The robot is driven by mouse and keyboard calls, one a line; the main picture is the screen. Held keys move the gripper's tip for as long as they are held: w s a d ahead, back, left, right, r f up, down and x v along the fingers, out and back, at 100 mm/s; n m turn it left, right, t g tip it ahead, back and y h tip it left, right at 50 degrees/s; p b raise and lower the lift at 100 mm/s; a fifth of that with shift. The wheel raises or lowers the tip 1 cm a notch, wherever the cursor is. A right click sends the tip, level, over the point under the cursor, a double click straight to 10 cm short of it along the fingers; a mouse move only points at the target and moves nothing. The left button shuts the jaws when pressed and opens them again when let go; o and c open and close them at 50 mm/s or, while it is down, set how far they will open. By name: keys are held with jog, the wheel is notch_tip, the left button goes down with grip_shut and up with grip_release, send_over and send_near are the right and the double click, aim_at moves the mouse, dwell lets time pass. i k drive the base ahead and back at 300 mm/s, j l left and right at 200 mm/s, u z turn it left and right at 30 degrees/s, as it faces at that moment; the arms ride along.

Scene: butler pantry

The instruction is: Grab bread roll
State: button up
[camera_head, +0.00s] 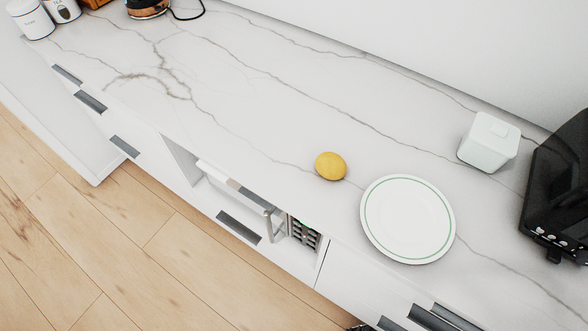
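A small round yellow-brown bread roll (330,166) lies on the white marble counter (250,110), near its front edge and a little right of the picture's middle. It sits just left of a white plate, apart from it. My gripper cannot be made out; only a small dark piece shows at the bottom edge, and I cannot tell what it is.
The green-ringed white plate (408,219) lies right of the roll. A white lidded canister (489,141) and a black appliance (560,195) stand further right. White canisters (31,18) and a kettle-like item (147,7) stand at the far left. The counter left of the roll is clear.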

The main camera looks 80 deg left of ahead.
aim_at(331, 165)
jog(key=u, duration=0.85)
jog(key=k+u, duration=0.1)
jog(key=u, duration=0.75)
jog(key=k+u, duration=0.1)
jog(key=u, duration=0.8)
jog(key=i+j+u, duration=0.1)
jog(key=i+j, duration=0.25)
jog(key=j, duration=0.15)
